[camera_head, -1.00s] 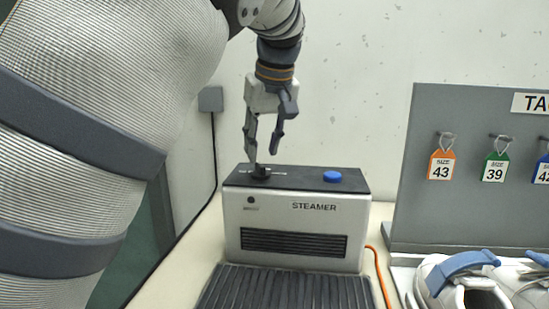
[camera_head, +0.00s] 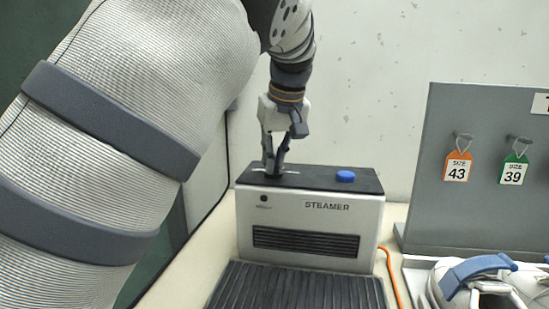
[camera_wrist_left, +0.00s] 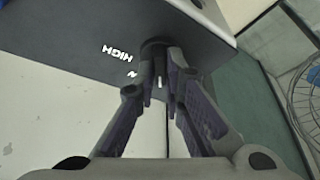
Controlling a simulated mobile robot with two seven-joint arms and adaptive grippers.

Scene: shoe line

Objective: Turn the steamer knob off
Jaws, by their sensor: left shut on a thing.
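The steamer (camera_head: 314,220) is a silver box with a black top, a front grille and a blue button (camera_head: 346,176) on its top right. Its dark knob (camera_wrist_left: 157,50) is at the top left, mostly hidden by my fingers in the head view. My left gripper (camera_head: 273,174) points down and is shut on the knob. In the left wrist view the fingertips (camera_wrist_left: 160,82) close around the knob, which carries a white mark. My right gripper is not in view.
A black ribbed mat (camera_head: 296,288) lies in front of the steamer. An orange cable (camera_head: 393,275) runs along its right side. A grey board (camera_head: 480,190) with size tags 43 (camera_head: 457,167) and 39 (camera_head: 514,170) stands at the right, above white shoes (camera_head: 478,285).

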